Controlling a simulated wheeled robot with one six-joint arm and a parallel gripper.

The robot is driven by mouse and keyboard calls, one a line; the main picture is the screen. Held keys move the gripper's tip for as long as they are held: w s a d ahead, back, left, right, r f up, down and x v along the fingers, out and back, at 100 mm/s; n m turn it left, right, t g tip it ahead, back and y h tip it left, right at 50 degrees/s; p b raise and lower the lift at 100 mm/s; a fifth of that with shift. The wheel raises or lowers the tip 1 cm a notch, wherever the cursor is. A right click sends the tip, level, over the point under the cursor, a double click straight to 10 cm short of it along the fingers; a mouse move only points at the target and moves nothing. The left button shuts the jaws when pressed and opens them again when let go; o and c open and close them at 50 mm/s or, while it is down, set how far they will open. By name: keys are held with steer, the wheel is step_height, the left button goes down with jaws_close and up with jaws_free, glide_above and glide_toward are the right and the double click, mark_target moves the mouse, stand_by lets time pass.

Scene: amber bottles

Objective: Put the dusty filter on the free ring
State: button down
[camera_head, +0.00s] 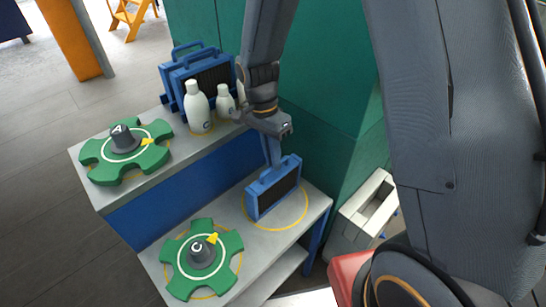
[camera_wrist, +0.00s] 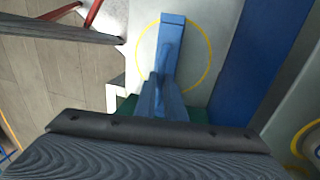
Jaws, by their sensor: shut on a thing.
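A blue-framed filter (camera_head: 274,190) with a dark brown panel is upright at the lower shelf, inside the outline of a yellow ring (camera_head: 303,213). My gripper (camera_head: 271,162) is above it and shut on its top handle. In the wrist view the filter (camera_wrist: 172,36) shows from above, within the yellow ring (camera_wrist: 211,61). I cannot tell whether its base touches the shelf or hangs just above. The filter and my gripper hide part of the ring.
Blue-framed filters (camera_head: 180,76) stand on the upper shelf behind two white bottles (camera_head: 196,105) (camera_head: 225,103). Green star-shaped knobs sit on the upper shelf (camera_head: 103,171) and lower shelf (camera_head: 180,284). A green wall (camera_head: 330,130) rises behind; a pale bin (camera_head: 350,228) stands right.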

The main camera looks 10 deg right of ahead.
steer(key=shift+f, duration=0.1)
steer(key=c, duration=1.8)
jaws_free()
steer(key=shift+o, duration=0.2)
steer(key=shift+w+r+b, duration=0.6)
steer(key=shift+r+b, duration=0.35)
steer(key=shift+r, duration=2.9)
steer(key=s+d+n+t+y, duration=0.1)
steer(key=s+d+n+t, duration=0.2)
steer(key=s+d+n, duration=0.6)
steer(key=shift+s+d+n, duration=0.25)
steer(key=shift+s+n, duration=0.1)
steer(key=shift+n, duration=0.75)
